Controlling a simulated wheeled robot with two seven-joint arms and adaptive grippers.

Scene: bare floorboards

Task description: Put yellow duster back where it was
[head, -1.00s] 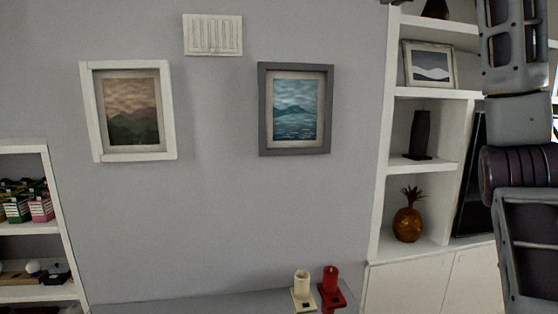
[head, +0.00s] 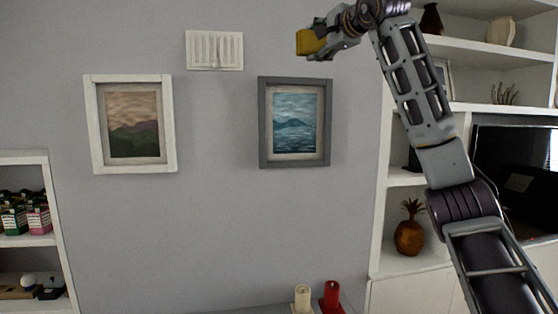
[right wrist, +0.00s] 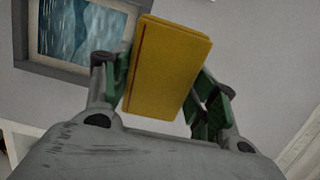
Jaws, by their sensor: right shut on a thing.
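The yellow duster (head: 310,41) is a yellow block held at the end of my raised right arm, in front of the wall at the top of the head view. It also shows in the right wrist view (right wrist: 167,67), tilted a little between the green-padded fingers. My right gripper (head: 325,42) is shut on it. In the right wrist view the gripper (right wrist: 163,90) has a finger on each side of the duster. The duster appears clear of the wall, above and right of the grey-framed picture. My left gripper is not in view.
The grey-framed sea picture (head: 263,125), white-framed mountain picture (head: 91,130) and white vent (head: 214,50) are on the wall. A white shelf unit (head: 381,230) stands right, behind my arm. Cream (head: 302,297) and red (head: 331,294) candles stand below. Another shelf (head: 55,240) is at left.

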